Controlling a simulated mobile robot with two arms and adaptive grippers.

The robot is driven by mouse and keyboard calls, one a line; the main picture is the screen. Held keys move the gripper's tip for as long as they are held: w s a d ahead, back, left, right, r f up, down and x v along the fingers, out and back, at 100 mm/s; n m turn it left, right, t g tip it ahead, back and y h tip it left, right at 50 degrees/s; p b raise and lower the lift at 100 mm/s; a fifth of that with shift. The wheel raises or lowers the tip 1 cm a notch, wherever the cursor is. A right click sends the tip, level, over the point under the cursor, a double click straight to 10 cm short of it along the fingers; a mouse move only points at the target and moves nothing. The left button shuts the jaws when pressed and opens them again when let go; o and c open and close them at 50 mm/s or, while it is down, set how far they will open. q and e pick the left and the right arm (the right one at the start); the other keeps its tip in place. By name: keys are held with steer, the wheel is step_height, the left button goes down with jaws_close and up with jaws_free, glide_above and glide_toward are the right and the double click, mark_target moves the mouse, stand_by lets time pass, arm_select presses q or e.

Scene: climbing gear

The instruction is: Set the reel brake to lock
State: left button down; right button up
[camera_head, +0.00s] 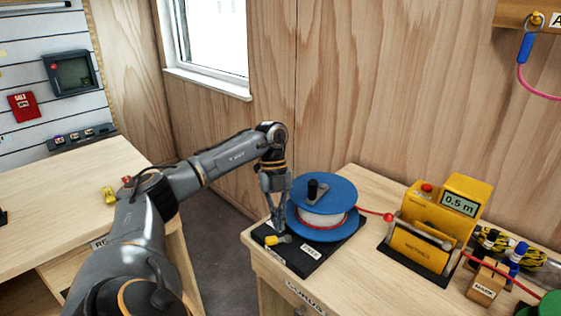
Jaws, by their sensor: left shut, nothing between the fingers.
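The reel (323,192) has blue flanges, a white core and a black crank knob on top. It stands on a black base plate (330,250) on the right-hand bench. A small brake lever (286,239) with a yellow end sits at the base's front left corner. A white label reading "FREE" (311,249) lies to its right; another small label to its lower left is too small to read. My left gripper (280,230) points down, shut and empty, with its fingertips right at the lever. I cannot tell whether they touch it. My right gripper is not in view.
Red cord runs from the reel to a yellow meter (424,244) showing "0.5 m". A wooden block (485,284) and blue markers stand right of it. A green reel (552,305) is cut off at the right edge. The left bench (70,190) is mostly clear.

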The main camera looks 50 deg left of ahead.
arm_select(q)
step_height(320, 180, up, 2)
steer(key=shift+w+r, duration=0.1)
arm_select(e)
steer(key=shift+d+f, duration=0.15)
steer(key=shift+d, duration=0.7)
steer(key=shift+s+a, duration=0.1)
